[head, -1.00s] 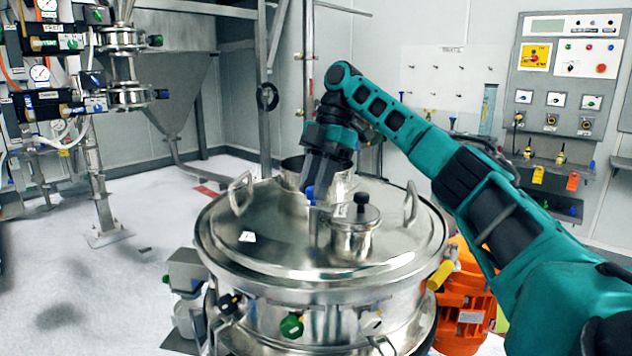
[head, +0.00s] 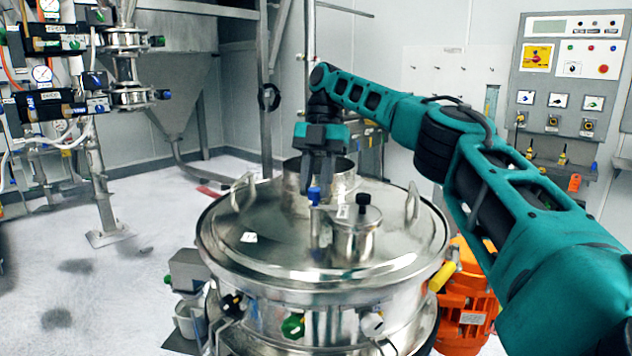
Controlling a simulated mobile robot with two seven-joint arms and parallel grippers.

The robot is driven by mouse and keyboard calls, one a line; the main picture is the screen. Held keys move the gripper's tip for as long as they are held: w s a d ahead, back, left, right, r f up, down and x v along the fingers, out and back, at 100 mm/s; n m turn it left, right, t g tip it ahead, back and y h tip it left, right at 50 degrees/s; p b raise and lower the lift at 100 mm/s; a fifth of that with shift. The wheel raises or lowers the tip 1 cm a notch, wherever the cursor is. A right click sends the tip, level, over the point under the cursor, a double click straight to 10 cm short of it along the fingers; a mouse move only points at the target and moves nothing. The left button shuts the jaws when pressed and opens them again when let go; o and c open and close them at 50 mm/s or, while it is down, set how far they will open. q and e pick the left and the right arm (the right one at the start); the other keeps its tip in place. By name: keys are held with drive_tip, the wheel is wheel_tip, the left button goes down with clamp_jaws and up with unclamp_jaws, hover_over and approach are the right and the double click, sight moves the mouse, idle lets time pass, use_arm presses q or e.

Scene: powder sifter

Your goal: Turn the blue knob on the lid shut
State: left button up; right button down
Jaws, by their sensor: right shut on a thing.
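The sifter's round, shiny metal lid (head: 275,245) fills the middle of the head view. The small blue knob (head: 314,195) stands on a thin post on the lid, near its centre. My right gripper (head: 319,188) comes down onto the knob from above, its fingers pointing downward. It is shut on the blue knob, whose front shows between and below the fingertips. The knob's far side is hidden by the fingers. My left gripper is not in view.
A small metal pot with a black knob (head: 363,200) stands on the lid just right of the blue knob. Lid handles stand at left (head: 243,190) and right (head: 412,203). An open metal neck (head: 335,180) is behind. An orange motor (head: 466,300) sits at lower right.

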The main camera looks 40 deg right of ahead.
idle(0.3)
drive_tip(key=c, duration=0.9)
unclamp_jaws()
drive_tip(key=shift+m, duration=0.3)
